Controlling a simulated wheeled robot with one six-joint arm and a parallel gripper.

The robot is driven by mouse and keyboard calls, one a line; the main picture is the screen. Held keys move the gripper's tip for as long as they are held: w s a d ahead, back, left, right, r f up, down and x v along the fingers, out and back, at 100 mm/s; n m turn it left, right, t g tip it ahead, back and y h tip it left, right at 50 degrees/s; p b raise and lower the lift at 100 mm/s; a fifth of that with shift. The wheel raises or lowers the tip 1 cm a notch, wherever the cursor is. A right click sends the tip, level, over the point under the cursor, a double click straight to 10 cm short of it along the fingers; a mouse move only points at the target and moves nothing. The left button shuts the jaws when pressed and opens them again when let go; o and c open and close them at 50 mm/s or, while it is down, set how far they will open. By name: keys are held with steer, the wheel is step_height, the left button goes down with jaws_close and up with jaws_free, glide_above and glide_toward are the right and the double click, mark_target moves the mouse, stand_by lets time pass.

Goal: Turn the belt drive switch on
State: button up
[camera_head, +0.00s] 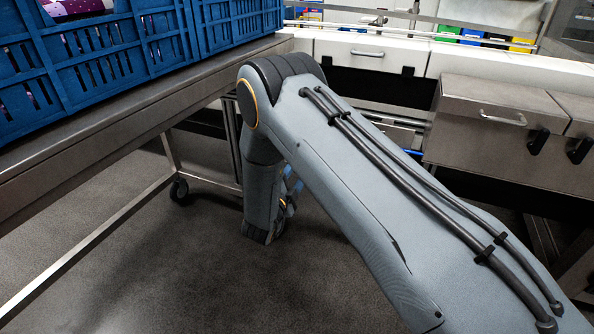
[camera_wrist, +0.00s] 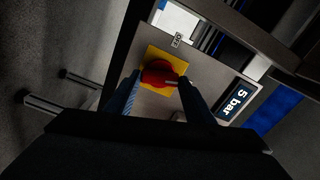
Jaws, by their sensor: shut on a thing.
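The belt drive switch is a red rotary knob (camera_wrist: 155,72) on a square yellow plate (camera_wrist: 152,55), seen in the wrist view on a grey panel. My gripper (camera_wrist: 160,82) has one finger on each side of the knob and is shut on it. The fingers cover part of the knob's lower edge and the plate. A small label (camera_wrist: 177,40) sits above the plate, its lettering too small to read surely.
A display reading "5 bar" (camera_wrist: 238,98) is right of the switch in the wrist view. In the head view, blue crates (camera_head: 100,65) stand on a steel table (camera_head: 120,115) at left. Steel cabinets (camera_head: 485,115) are at right. Open floor (camera_head: 120,270) lies under the table.

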steer(key=shift+a+f+m+p, duration=0.1)
steer(key=shift+m+p, duration=0.45)
steer(key=shift+m, duration=1.05)
steer(key=o, duration=1.1)
steer(key=shift+c, duration=0.2)
steer(key=p+v, duration=0.1)
steer(key=v, duration=0.6)
steer(key=shift+s+p, duration=0.35)
steer(key=shift+s, duration=0.05)
steer(key=shift+w+a, duration=0.1)
steer(key=shift+a, duration=0.05)
